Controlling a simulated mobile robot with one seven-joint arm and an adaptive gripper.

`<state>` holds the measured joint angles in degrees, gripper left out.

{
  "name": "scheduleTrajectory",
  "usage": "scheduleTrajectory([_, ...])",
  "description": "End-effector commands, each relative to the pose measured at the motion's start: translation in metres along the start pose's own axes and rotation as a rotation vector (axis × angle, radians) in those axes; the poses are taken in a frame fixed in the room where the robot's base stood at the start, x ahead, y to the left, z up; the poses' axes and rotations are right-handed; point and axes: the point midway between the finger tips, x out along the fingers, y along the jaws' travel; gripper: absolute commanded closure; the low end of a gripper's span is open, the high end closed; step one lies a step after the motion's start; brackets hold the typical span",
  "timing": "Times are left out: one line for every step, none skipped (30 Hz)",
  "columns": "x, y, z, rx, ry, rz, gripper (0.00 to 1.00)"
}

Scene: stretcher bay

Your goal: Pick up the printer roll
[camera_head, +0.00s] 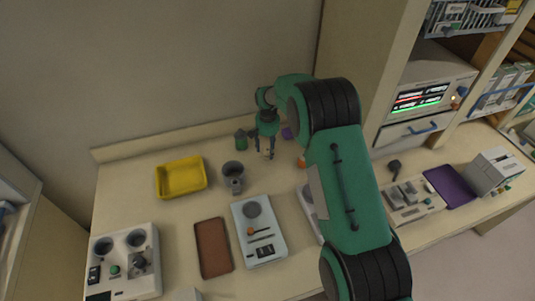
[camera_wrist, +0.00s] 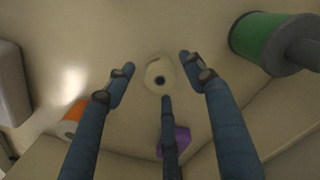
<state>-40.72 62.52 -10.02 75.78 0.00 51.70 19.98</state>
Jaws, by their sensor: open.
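The printer roll (camera_wrist: 151,69) looks like a pale, cream roll with a dark round hole, seen end-on in the wrist view. My gripper (camera_wrist: 157,80) is open, with its blue fingers spread around the roll's outline in that view. I cannot tell how far the fingertips are above it or whether any touches it. In the head view my gripper (camera_head: 266,150) points down over the back of the counter. The roll is mostly hidden there by the fingers.
A green cylinder (camera_wrist: 262,38), an orange-and-white cylinder (camera_wrist: 72,118) and a purple object (camera_wrist: 175,141) stand close around. A grey mug (camera_head: 233,174), yellow tray (camera_head: 181,192) and scale-like device (camera_head: 259,230) lie nearby. A tall cabinet side (camera_head: 362,60) rises to the right.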

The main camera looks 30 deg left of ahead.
Motion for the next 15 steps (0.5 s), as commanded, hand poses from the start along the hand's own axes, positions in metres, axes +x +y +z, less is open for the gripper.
scheduleTrajectory([0.006, 0.0, 0.001, 0.0, -0.002, 0.001, 0.46])
scheduleTrajectory([0.01, 0.0, 0.001, 0.0, -0.002, 0.001, 0.46])
scheduleTrajectory([0.013, 0.0, 0.001, 0.0, -0.002, 0.001, 0.46])
scheduleTrajectory([0.016, 0.0, 0.001, 0.0, -0.002, 0.001, 0.46])
scheduleTrajectory([0.019, 0.0, 0.001, 0.0, -0.002, 0.001, 0.46])
scheduleTrajectory([0.021, 0.0, 0.001, 0.0, -0.001, 0.001, 0.46])
scheduleTrajectory([0.023, 0.0, 0.001, 0.0, -0.001, 0.0, 0.46])
scheduleTrajectory([0.024, 0.0, 0.001, 0.0, -0.001, 0.0, 0.46])
scheduleTrajectory([0.025, 0.0, 0.001, 0.0, 0.0, 0.0, 0.46])
scheduleTrajectory([0.026, 0.0, 0.001, 0.0, 0.0, 0.0, 0.46])
scheduleTrajectory([0.026, 0.0, 0.001, 0.0, 0.0, 0.0, 0.46])
scheduleTrajectory([0.026, 0.0, 0.001, 0.0, 0.0, 0.0, 0.46])
scheduleTrajectory([0.026, 0.0, 0.001, 0.0, 0.0, 0.0, 0.46])
scheduleTrajectory([0.026, 0.0, 0.001, 0.0, 0.0, 0.0, 0.46])
scheduleTrajectory([0.026, 0.0, 0.001, 0.0, 0.0, 0.0, 0.46])
